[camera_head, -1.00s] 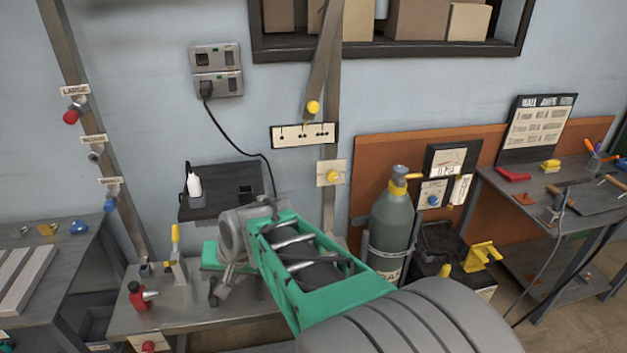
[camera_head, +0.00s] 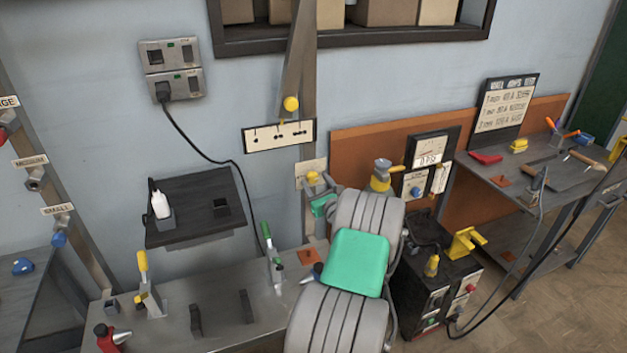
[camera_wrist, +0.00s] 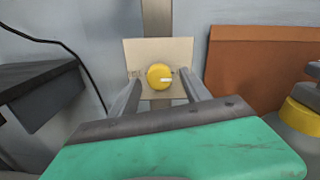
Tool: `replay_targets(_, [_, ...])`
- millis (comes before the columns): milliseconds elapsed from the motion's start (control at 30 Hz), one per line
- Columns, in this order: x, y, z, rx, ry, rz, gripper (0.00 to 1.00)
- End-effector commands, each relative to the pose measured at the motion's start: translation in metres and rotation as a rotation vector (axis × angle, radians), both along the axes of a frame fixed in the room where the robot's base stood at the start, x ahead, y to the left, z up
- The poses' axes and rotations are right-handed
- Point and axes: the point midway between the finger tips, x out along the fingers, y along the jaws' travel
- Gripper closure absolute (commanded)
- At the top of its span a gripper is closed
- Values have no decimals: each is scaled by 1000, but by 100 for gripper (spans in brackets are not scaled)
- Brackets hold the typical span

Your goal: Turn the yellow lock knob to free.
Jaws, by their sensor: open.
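The yellow lock knob (camera_head: 312,177) sits on a pale square plate on the wall post. In the wrist view the knob (camera_wrist: 156,74) is round and shows a short white mark pointing to the right. My gripper (camera_wrist: 160,83) is open, with one finger on each side of the knob in the picture. I cannot tell whether the fingers touch it or how far they reach over it.
Above the plate are a strip with small symbols (camera_head: 262,137) and a lever with a yellow ball (camera_head: 291,103). A dark shelf (camera_head: 195,229) with a white bottle is at the left. A cylinder with a yellow collar (camera_wrist: 300,115) stands close on the right, before an orange panel (camera_wrist: 262,70).

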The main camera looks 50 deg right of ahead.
Motion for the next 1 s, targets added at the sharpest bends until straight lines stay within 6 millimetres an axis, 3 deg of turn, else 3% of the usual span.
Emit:
replay_targets(100, [9,-5,0,0,0,1,44])
replay_targets(367, [10,-5,0,0,2,1,46])
replay_targets(1000, [10,-5,0,-1,2,1,98])
